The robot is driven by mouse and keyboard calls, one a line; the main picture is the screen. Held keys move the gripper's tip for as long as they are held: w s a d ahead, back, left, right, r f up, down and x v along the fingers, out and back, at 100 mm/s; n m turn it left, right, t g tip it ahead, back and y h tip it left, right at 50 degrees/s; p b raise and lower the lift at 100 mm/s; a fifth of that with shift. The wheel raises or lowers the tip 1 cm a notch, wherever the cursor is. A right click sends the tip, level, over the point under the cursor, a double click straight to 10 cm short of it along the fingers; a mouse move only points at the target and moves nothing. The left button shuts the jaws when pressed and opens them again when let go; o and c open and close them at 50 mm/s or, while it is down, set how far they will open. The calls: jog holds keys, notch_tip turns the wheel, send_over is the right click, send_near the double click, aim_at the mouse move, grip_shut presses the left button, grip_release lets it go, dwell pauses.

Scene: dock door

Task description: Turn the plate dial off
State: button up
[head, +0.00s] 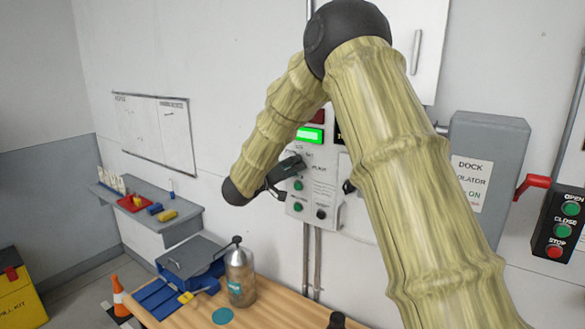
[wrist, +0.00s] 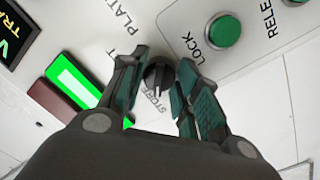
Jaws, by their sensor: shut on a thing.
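The plate dial (wrist: 157,76) is a small dark round knob on the white control panel. In the wrist view it sits between the two green-grey fingers of my gripper (wrist: 162,78), which are shut on it. The word STORE shows just below the knob, and part of a PLAT... label shows above it. A light mark on the knob faces roughly toward STORE, but its exact setting is hard to read. In the head view my gripper (head: 284,176) is at the left part of the panel (head: 323,188) and hides the dial.
A green LOCK button (wrist: 223,30) is close to the right finger. A lit green lamp (wrist: 75,79) is left of the fingers. A grey isolator box (head: 485,150) with a red handle (head: 533,184) is at right. A bench with a jar (head: 240,275) stands below.

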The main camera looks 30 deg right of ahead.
jog(key=shift+f+b, duration=0.15)
jog(key=shift+b, duration=0.15)
jog(key=shift+m+y+b, duration=0.5)
jog(key=shift+m+b, duration=4.2)
jog(key=shift+b, duration=0.45)
jog(key=o, duration=1)
jog(key=shift+a+r, duration=0.1)
jog(key=shift+r, duration=0.1)
